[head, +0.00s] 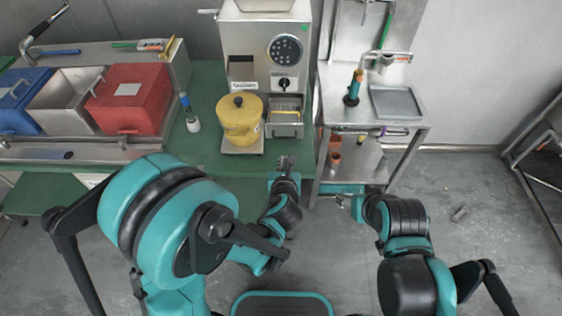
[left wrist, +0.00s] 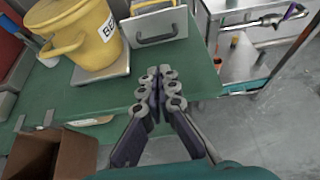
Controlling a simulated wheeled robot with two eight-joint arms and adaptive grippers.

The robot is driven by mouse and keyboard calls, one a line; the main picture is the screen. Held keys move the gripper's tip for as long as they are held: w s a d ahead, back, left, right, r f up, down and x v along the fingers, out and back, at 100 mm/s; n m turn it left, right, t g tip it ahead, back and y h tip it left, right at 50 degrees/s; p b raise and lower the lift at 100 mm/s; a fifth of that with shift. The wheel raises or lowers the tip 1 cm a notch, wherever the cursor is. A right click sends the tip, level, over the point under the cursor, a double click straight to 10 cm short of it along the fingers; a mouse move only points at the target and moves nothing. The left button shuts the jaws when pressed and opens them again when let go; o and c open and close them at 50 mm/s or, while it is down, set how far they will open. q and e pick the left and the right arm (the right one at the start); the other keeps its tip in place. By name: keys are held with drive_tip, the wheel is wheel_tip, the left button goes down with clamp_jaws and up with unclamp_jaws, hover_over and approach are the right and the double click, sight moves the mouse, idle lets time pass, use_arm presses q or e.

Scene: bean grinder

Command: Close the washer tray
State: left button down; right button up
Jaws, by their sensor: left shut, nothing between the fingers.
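A metal tray with a front handle (head: 285,126) sits at the lower right of the steel machine (head: 265,45) and juts out toward me. I take it to be the washer tray; its front and handle show in the left wrist view (left wrist: 150,30). My left gripper (head: 286,160) is in front of the tray, apart from it, near the green counter's front edge. Its fingers are together and empty in the left wrist view (left wrist: 160,72). My right gripper (head: 342,201) is farther right, by the steel stand; its fingers are too small to read.
A yellow lidded pot (head: 239,121) stands on a scale just left of the tray. A red bin (head: 130,100) and a blue bin (head: 20,98) are farther left. A steel stand (head: 345,113) is on the right. The left wrist view shows an open brown box (left wrist: 75,155) below the counter.

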use_arm(q)
drive_tip(key=b+x, duration=0.3)
drive_tip(key=x, duration=0.8)
drive_tip(key=shift+w+r, duration=0.15)
drive_tip(key=shift+w, duration=0.7)
use_arm(e)
wheel_tip(320, 180, down, 4)
drive_tip(key=shift+r, duration=0.1)
